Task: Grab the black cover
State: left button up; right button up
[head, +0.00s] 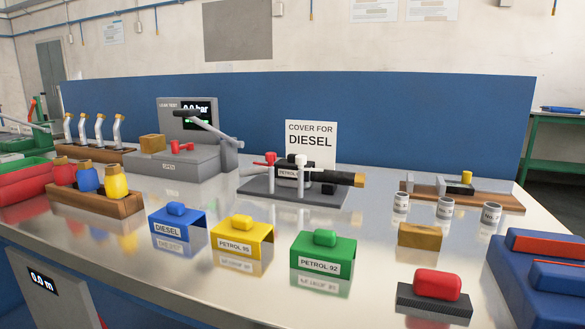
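Three box-shaped covers with knobs stand in a row on the shiny table: a blue cover (178,232) labelled DIESEL, a yellow cover (241,241) labelled PETROL 95, and a green cover (323,256) labelled PETROL 92. I see no plainly black cover among them. A sign (311,144) reading COVER FOR DIESEL stands behind a dark fixture (282,188). Neither of my grippers is in view.
A grey leak-test station (185,160) stands behind, left of the fixture. A wooden rack with red, blue and yellow pieces (115,186) is at left. At right are small white cups (445,208), a brass block (418,237), a red-topped block (437,285) and blue cases (540,270).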

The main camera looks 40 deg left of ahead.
aim_at(287, 169)
jog(key=u, duration=1)
